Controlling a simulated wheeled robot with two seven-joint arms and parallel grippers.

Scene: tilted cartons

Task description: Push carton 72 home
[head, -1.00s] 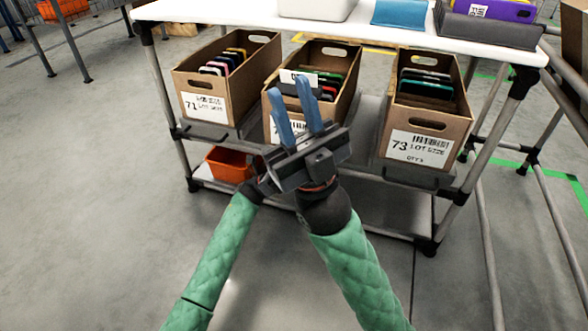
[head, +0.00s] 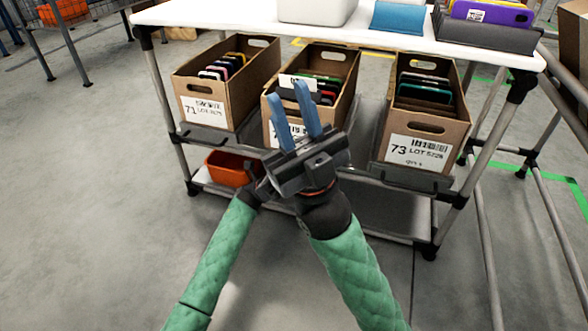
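Carton 72 (head: 341,98) is the middle one of three brown open cartons on the tilted shelf. It holds several upright thin items and a white card near its front. My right gripper (head: 287,95) is in front of it, with two blue fingers pointing up and apart, nothing seen between them. The fingers and gripper body cover much of the carton's front and its label. Whether the fingers touch the carton I cannot tell. My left arm comes in from the left; its wrist ends behind the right gripper, which hides the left gripper.
Carton 71 (head: 243,101) stands to the left and carton 73 (head: 447,131) to the right, each with upright items. An orange bin (head: 230,170) is on the lower shelf. A white tabletop (head: 220,14) carries more containers above. The floor in front is open.

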